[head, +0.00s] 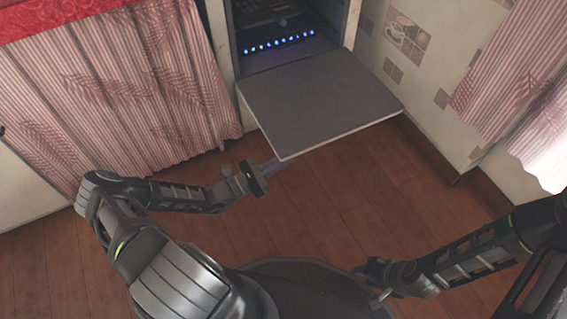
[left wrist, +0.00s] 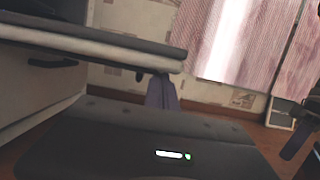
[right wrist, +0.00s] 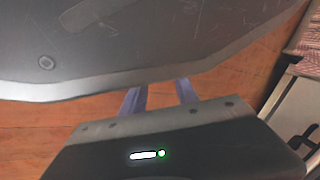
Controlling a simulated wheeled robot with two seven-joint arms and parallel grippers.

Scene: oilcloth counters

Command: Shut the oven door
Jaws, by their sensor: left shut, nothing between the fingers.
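The oven door (head: 322,98) hangs open, flat and roughly level, in front of the oven cavity (head: 285,45). In the left wrist view the edge of the door (left wrist: 110,45) juts in from the upper left. My left gripper (head: 274,166) is shut and empty, at the door's near left corner. In the left wrist view its fingers (left wrist: 160,90) are together, just below the door's edge; I cannot tell whether they touch it. My right gripper (right wrist: 161,95) is open and empty, low beside my base and well away from the door.
A striped curtain (head: 110,90) covers the counter front left of the oven. A tiled wall (head: 420,75) stands close on the right, with a pink curtain (head: 515,80). The wooden floor (head: 350,190) between me and the door is clear.

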